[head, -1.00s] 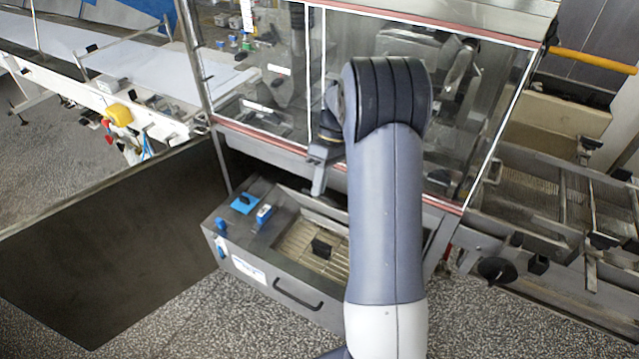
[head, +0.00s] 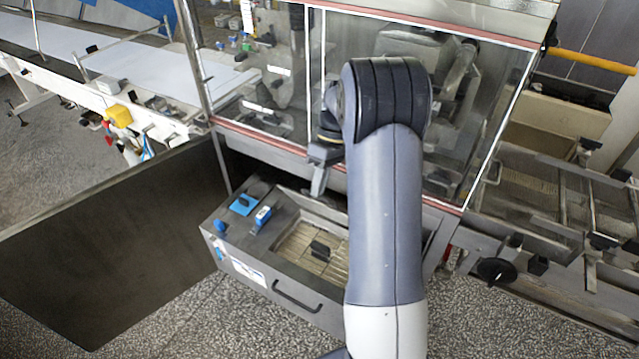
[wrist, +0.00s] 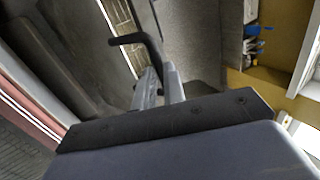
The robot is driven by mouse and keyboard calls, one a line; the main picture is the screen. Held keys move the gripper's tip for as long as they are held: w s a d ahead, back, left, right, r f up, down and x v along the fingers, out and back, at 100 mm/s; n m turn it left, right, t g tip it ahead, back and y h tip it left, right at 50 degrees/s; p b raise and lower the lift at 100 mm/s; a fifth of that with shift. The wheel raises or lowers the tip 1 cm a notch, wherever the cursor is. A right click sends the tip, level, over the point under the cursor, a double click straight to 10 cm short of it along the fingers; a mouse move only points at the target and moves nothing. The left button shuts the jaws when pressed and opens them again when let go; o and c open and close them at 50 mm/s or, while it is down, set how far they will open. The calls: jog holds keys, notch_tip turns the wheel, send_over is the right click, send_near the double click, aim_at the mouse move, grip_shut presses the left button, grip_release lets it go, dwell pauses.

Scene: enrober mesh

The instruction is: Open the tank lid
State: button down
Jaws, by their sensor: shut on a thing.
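The steel tank (head: 262,262) stands low under the glazed machine, with a black bar handle (head: 297,297) on its front. Its top shows a slatted, pale grid (head: 300,240) with a small black block (head: 320,250) on it. I cannot tell which part is the lid. My gripper (head: 318,190) points down above the tank's back part, left of my arm. In the wrist view my gripper (wrist: 160,88) is shut on a bent black handle (wrist: 138,40). What the handle is fixed to is hidden. My arm covers the tank's right side in the head view.
The machine's glass front (head: 420,110) rises close behind my gripper. Blue fittings (head: 262,216) sit on the tank's left top. A dark flat panel (head: 110,245) spreads at the left. A conveyor (head: 540,190) stands at the right. Speckled floor (head: 220,318) is free in front.

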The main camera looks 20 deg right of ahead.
jog(key=shift+r, duration=0.1)
jog(key=c, duration=1.5)
grip_release()
jog(key=shift+a, duration=0.1)
notch_tip(320, 180, up, 10)
jog(key=b, duration=0.1)
jog(key=shift+c, duration=0.4)
